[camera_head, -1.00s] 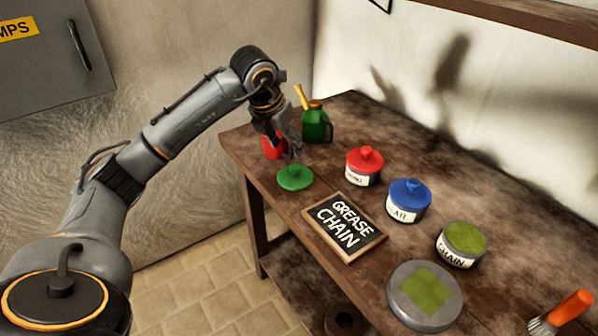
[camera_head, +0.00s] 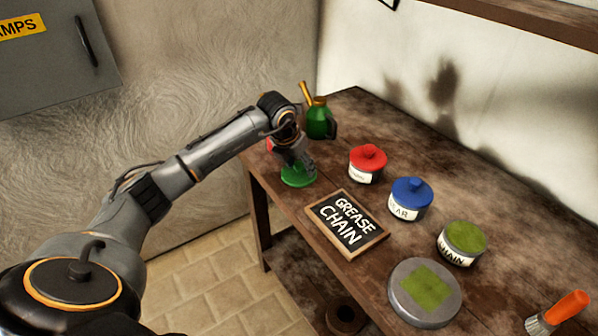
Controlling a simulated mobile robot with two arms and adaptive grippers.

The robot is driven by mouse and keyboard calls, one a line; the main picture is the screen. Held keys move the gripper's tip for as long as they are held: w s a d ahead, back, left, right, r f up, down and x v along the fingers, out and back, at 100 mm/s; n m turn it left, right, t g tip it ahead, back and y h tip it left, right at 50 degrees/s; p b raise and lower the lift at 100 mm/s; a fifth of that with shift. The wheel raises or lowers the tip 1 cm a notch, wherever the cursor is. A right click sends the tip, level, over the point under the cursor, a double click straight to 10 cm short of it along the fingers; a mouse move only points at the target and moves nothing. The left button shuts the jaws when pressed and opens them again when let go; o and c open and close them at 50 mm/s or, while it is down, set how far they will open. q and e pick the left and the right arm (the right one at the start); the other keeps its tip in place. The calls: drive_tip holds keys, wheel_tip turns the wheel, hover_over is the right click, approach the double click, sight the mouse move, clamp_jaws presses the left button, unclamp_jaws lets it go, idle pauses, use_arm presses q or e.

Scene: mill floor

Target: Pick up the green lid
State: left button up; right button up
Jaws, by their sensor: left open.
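The green lid (camera_head: 297,178) lies on the wooden bench near its left front edge. My left gripper (camera_head: 298,172) is over the lid with its fingers pointing down. It is open and hides the lid's knob and top, so I cannot tell whether the fingers touch it. My right gripper is not in view. A jar labelled CHAIN (camera_head: 462,243) has no knobbed lid and shows green content on top.
A slate reading GREASE CHAIN (camera_head: 346,224) lies right of the lid. A red-lidded jar (camera_head: 367,164), a blue-lidded jar (camera_head: 410,199), a green oil can (camera_head: 318,119), a round tin (camera_head: 425,293) and a brush (camera_head: 558,312) stand or lie around. Something red is mostly hidden behind my gripper.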

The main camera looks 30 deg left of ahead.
use_arm(q)
drive_tip(key=c, duration=0.3)
clamp_jaws()
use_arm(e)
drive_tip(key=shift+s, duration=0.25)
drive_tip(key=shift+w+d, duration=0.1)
use_arm(q)
drive_tip(key=shift+r, duration=0.15)
